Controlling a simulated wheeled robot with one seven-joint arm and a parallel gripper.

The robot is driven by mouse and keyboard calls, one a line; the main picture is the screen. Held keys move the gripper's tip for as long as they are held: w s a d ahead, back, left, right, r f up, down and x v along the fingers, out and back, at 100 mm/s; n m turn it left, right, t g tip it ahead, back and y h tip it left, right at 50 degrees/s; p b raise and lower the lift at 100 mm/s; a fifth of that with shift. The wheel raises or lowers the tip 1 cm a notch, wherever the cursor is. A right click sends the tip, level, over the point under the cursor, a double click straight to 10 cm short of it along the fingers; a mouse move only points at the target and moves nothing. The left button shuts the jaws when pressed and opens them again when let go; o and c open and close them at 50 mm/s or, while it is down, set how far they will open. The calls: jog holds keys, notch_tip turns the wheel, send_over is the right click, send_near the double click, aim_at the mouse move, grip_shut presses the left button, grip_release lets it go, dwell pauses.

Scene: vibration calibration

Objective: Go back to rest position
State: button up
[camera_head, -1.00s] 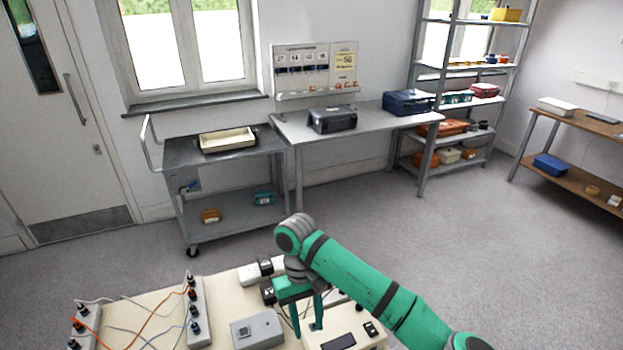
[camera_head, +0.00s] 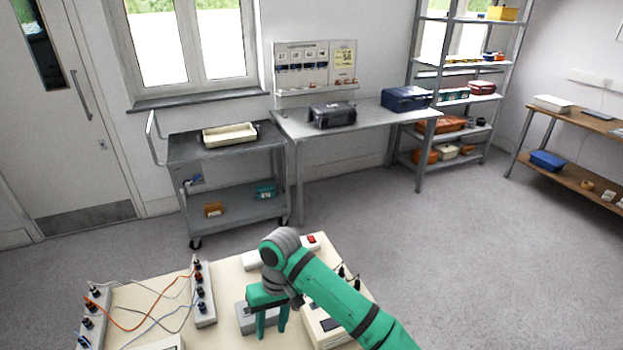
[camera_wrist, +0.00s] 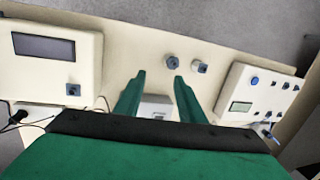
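My gripper (camera_head: 270,322) is green and hangs at the end of my arm over the cream bench top (camera_head: 232,268) in the head view. Its fingers point down near a small grey box (camera_head: 243,318), which they partly cover. In the wrist view the two fingers of my gripper (camera_wrist: 158,82) are spread apart with nothing between their tips. Beyond them, a round dark knob (camera_wrist: 171,62) and a small knobbed block (camera_wrist: 199,67) sit on the bench.
A cream instrument with a dark display (camera_wrist: 45,48) and another with a small screen (camera_wrist: 240,107) flank my gripper. Terminal strips (camera_head: 203,295) with orange and grey cables lie at left. A grey cart (camera_head: 215,150) and a grey table (camera_head: 375,118) stand behind, with open floor at right.

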jog(key=s+a+r+m+t+y, duration=0.15)
jog(key=a+t+y, duration=0.4)
jog(key=a, duration=0.65)
jog(key=a+r+m+t+y, duration=0.1)
jog(key=a+m+t+y, duration=0.4)
jog(key=a, duration=0.7)
jog(key=s+d+f+m+t+h, duration=0.25)
jog(key=s+d+f+h, duration=0.2)
jog(key=s+d, duration=0.45)
jog(key=s+d+f+m+t+h, duration=0.1)
jog(key=s+d+f+t+h, duration=0.3)
jog(key=s+d, duration=0.45)
jog(key=s+d+r+n+h, duration=0.1)
jog(key=s+d+r+n, duration=0.1)
jog(key=s+d, duration=0.6)
jog(key=s+d+r+n+h, duration=0.2)
jog(key=s+d, duration=0.6)
jog(key=shift+s+d+r+n+h, duration=0.2)
jog(key=shift+d+n+h, duration=0.1)
jog(key=shift+d+n, duration=0.1)
